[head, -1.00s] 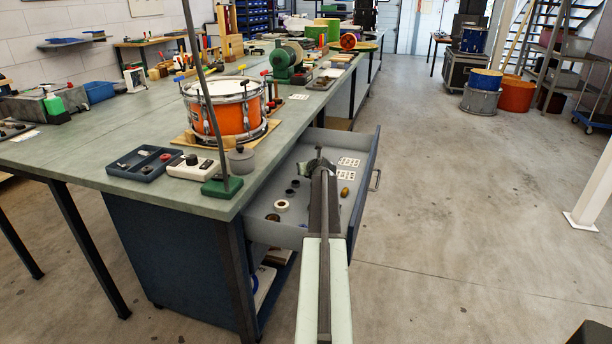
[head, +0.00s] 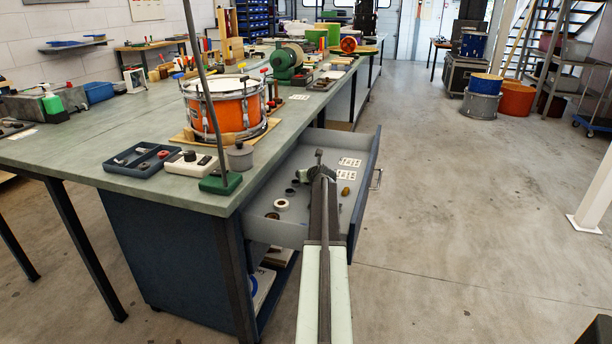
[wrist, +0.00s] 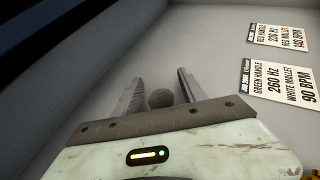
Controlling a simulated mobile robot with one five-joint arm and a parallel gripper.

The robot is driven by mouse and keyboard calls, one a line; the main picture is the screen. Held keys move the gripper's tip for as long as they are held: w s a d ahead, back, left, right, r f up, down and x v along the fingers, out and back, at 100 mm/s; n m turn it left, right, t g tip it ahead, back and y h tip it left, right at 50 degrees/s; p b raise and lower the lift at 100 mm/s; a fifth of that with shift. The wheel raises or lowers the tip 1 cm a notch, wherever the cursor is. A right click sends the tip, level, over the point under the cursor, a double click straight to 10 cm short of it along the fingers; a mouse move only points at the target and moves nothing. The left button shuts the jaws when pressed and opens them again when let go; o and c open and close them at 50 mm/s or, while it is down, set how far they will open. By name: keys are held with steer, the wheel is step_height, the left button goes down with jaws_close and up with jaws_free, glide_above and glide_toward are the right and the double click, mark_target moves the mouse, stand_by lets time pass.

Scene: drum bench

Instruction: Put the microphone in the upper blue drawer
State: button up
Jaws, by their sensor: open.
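The upper blue drawer (head: 364,185) stands pulled out from the bench, with a pale grey inside. My gripper (head: 318,170) is over the inside of this drawer in the head view. In the wrist view my gripper (wrist: 161,82) is open, with its two fingers apart. A round, dark grey, mesh-like ball, which looks like the microphone's head (wrist: 160,98), shows between the fingers; I cannot tell whether it touches them. In the head view a small grey tip, likely the microphone (head: 319,153), shows just beyond the gripper. The rest of it is hidden.
The drawer also holds a white roll (head: 281,204), a brass-coloured piece (head: 346,191) and printed cards (head: 349,162). On the bench are an orange drum (head: 230,108), a green-based stand (head: 220,182) and a grey pot (head: 240,157). The floor right of the drawer is clear.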

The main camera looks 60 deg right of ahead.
steer(key=shift+r, duration=0.35)
steer(key=p+v, duration=0.3)
steer(key=v, duration=0.4)
steer(key=shift+s+a, duration=0.2)
steer(key=shift+s, duration=0.05)
steer(key=shift+f, duration=0.1)
